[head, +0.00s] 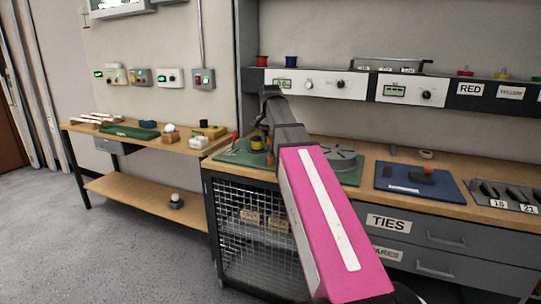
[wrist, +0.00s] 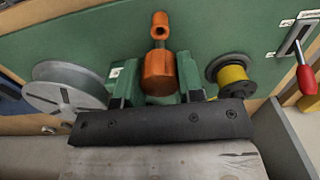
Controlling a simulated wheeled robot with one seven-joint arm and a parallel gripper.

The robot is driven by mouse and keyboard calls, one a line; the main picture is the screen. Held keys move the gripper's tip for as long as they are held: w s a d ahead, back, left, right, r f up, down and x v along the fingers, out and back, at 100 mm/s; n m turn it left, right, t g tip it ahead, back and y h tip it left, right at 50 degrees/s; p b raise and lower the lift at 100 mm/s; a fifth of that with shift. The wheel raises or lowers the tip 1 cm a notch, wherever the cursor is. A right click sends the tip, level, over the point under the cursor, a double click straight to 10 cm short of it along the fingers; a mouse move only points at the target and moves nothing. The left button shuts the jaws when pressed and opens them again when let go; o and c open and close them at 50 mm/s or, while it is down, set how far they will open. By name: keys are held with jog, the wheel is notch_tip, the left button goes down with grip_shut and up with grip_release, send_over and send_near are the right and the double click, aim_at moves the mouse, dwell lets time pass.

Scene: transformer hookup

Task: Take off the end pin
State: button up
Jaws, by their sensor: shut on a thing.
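An orange piece (wrist: 158,70), which looks like the end pin, shows in the wrist view as a thick cylinder with a narrow neck and a ringed end. It sits between the fingers of my gripper (wrist: 160,88), which is shut on it. Green blocks show beside and behind the fingers, over a green mat (wrist: 215,30). Where the pin meets its holder is hidden by the gripper's black body. In the head view my arm covers the pin and the fingers.
A grey reel (wrist: 70,90) lies left of the gripper and a yellow spool (wrist: 232,78) right of it. In the head view, a blue mat (head: 420,181) lies farther right on the bench.

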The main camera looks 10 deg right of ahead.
jog(key=shift+r, duration=2.2)
